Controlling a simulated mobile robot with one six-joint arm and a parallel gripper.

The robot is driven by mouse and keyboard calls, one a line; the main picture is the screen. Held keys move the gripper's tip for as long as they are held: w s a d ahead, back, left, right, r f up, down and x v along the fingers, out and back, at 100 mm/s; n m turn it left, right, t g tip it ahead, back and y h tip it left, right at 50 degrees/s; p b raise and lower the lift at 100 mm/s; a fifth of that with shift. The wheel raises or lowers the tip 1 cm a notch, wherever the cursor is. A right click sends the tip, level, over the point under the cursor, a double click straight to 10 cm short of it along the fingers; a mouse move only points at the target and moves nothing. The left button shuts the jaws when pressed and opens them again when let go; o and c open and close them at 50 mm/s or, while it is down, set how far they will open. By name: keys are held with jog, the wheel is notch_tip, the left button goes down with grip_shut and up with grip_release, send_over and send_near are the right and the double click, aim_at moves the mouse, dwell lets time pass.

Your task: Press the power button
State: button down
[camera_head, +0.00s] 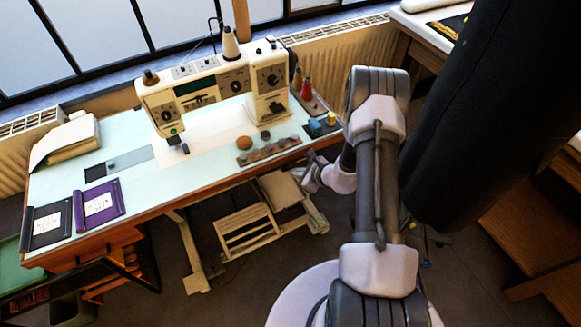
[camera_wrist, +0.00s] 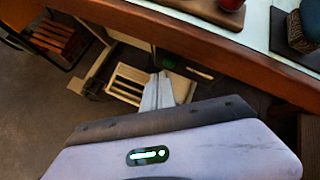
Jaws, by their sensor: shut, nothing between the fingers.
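A white sewing machine (camera_head: 215,85) with dials stands on the pale table (camera_head: 140,145) in the head view. I cannot pick out a power button for certain. A small dark green round thing (camera_wrist: 168,61) shows in the wrist view, by the table's front edge and just beyond my fingertips; I cannot tell whether it is the button. My gripper (camera_head: 311,174) is shut and empty, in front of the table edge, right of the machine. Its two pale fingers lie together in the wrist view (camera_wrist: 160,82), pointing towards the table edge. Whether they touch anything there is unclear.
A wooden strip with round items (camera_head: 268,152), thread spools on a tray (camera_head: 308,95) and small blue and yellow items (camera_head: 320,124) lie on the table's right part. A pale slatted treadle (camera_head: 245,230) is underneath. A dark cylinder (camera_head: 480,110) stands at the right.

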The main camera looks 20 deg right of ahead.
jog(key=shift+w, duration=0.2)
jog(key=shift+w, duration=0.45)
dwell(0.5)
jog(key=shift+s, duration=0.1)
jog(key=shift+s+b, duration=0.35)
jog(key=shift+s, duration=0.45)
jog(key=s, duration=0.6)
jog(key=shift+d, duration=0.15)
